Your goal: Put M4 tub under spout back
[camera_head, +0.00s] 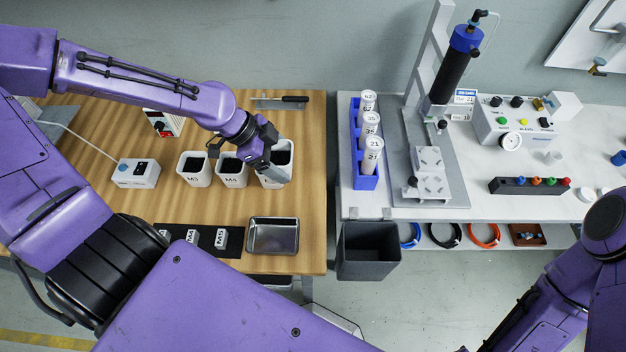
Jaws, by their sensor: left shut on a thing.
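A white tub labelled M4 (232,173) with dark contents stands upright on the wooden table, in the middle of a row of three tubs. My left gripper (268,165) is to the right of the M4 tub, shut on the rim wall of the rightmost white tub (280,172). That tub's label is mostly hidden by the fingers, and I cannot tell whether it is lifted off the table. A white tub labelled M3 (195,172) stands at the left of the row. I cannot make out a spout; my left arm covers part of the table behind the tubs. My right gripper is out of view.
In front are a black mat (206,249) with labelled blocks and a metal tray (273,236). A white control box (136,173) stands left. A dark bin (368,251) hangs by the white bench (440,209). Bare wood lies between tubs and mat.

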